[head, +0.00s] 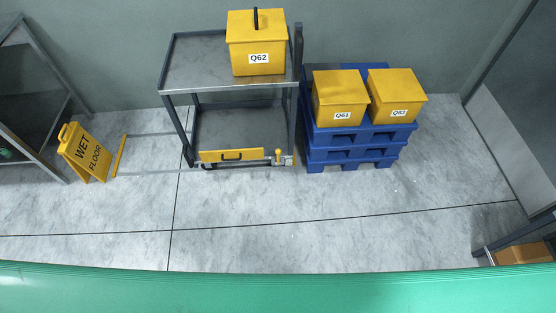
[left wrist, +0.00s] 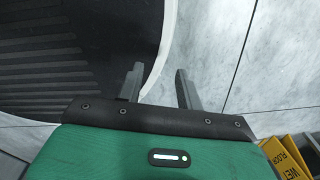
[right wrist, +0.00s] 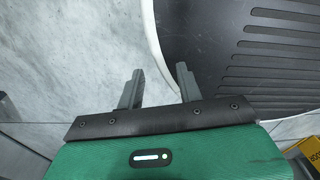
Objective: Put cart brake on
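A grey two-shelf cart (head: 190,60) stands against the back wall in the head view. A yellow panel with a black handle (head: 232,155) is on its lower front edge. A small yellow lever (head: 279,156), which looks like the brake, sticks up at the lower right front corner beside a small metal part. The lever's exact setting is too small to tell. My left gripper (left wrist: 160,88) is open and empty in the left wrist view. My right gripper (right wrist: 157,85) is open and empty in the right wrist view. Neither gripper shows in the head view, and both are away from the cart.
A yellow box Q62 (head: 256,42) sits on the cart's top shelf. Boxes Q61 (head: 338,95) and Q63 (head: 397,93) sit on blue pallets (head: 355,150) close to the cart's right side. A wet floor sign (head: 85,152) stands left. The floor before the cart is clear.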

